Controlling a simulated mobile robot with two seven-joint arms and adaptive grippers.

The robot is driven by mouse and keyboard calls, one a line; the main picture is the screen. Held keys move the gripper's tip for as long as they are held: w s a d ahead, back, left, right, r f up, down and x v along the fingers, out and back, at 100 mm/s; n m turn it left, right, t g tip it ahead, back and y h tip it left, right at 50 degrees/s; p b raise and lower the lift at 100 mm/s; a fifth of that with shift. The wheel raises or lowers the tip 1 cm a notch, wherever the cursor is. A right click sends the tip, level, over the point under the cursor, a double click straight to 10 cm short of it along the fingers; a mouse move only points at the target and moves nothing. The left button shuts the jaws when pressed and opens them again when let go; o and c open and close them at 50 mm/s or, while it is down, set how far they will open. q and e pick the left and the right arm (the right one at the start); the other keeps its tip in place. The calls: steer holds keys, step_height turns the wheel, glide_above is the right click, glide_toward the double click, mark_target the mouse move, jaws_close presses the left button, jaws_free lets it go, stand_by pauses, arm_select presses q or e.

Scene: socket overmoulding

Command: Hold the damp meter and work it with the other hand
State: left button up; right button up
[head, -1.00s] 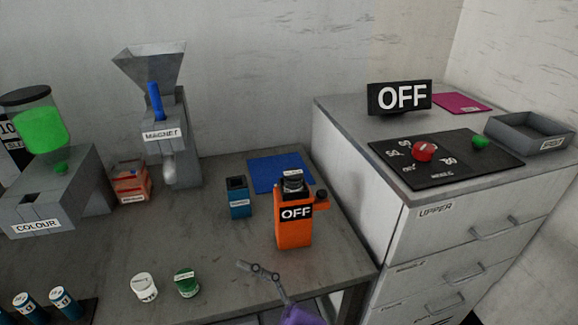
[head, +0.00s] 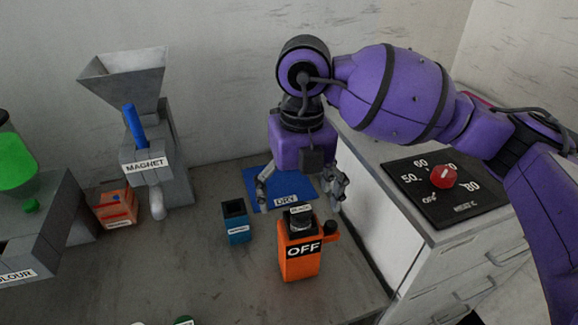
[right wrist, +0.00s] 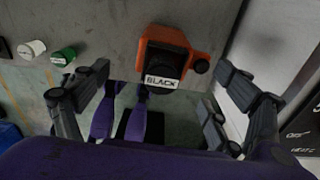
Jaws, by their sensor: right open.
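The damp meter appears to be the orange device (head: 300,262) with a black OFF display and a dark top labelled BLACK. It stands upright on the grey bench, with a dark knob at its right side. My right gripper (head: 300,203) is open and empty, pointing down just behind the device in the head view. In the right wrist view the orange device (right wrist: 168,45) lies ahead of the gap between the spread fingers (right wrist: 163,78), apart from them. My left gripper is not in view.
A blue open box (head: 236,225) stands left of the device. A blue mat labelled DRY (head: 262,172) lies behind it. The MAGNET hopper (head: 145,160) and an orange box (head: 115,208) are further left. A drawer cabinet with a red-knob panel (head: 405,180) stands right.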

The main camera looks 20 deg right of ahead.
mark_target(309, 245)
steer(key=shift+w+d+r, duration=0.25)
steer(key=shift+w, duration=0.15)
steer(key=shift+s+f, duration=0.25)
steer(key=shift+f, duration=0.3)
steer(key=shift+s+f, duration=0.25)
steer(key=shift+f, duration=0.3)
step_height(309, 245, down, 4)
steer(key=shift+w+r, duration=0.1)
steer(key=shift+f, duration=0.7)
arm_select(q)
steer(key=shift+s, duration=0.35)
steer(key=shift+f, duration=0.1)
arm_select(e)
steer(key=shift+c, duration=0.3)
